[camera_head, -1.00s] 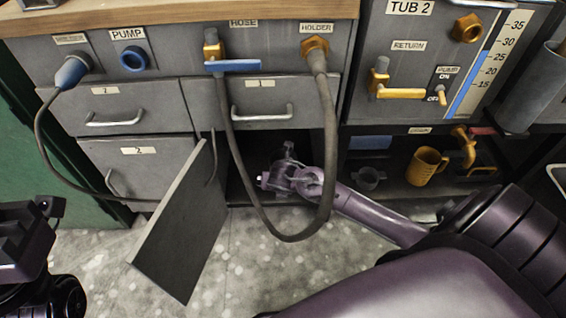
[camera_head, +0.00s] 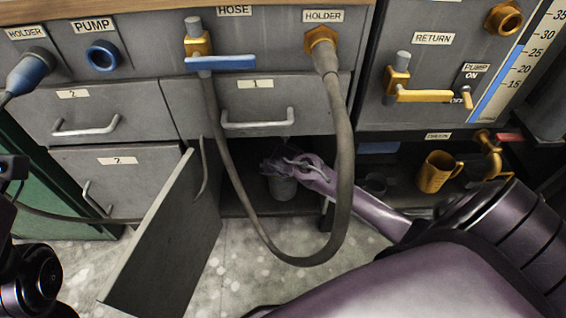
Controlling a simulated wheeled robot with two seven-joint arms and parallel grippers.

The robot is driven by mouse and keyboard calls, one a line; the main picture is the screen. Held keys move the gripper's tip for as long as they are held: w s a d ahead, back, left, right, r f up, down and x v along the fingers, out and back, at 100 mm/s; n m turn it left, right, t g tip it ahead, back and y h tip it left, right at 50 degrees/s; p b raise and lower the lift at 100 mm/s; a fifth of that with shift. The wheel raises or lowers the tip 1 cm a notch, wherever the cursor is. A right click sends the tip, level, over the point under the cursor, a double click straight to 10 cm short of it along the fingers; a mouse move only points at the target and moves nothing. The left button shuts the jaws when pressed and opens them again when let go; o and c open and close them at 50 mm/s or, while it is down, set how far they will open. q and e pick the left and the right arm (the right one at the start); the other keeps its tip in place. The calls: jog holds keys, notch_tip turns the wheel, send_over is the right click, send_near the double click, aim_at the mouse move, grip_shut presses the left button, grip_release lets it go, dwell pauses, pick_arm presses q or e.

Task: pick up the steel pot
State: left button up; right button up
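A grey metal pot (camera_head: 283,187), which looks like the steel pot, stands inside the lower cabinet behind the hanging hose. My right gripper (camera_head: 287,168) is at the pot's top, reaching in from the right. The gripper overlaps the pot's rim, and I cannot tell whether its fingers are closed on it. The hose hides part of my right arm. Dark parts of my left arm show at the left edge, but its gripper is not visible.
The open cabinet door (camera_head: 170,245) juts out left of the pot. A thick hose (camera_head: 343,190) loops down in front of the opening.

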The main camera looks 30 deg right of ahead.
jog(key=shift+w+d+f, duration=0.1)
jog(key=shift+w+f, duration=0.1)
jog(key=shift+f, duration=0.2)
jog(key=c, duration=1.1)
jog(key=shift+r, duration=0.1)
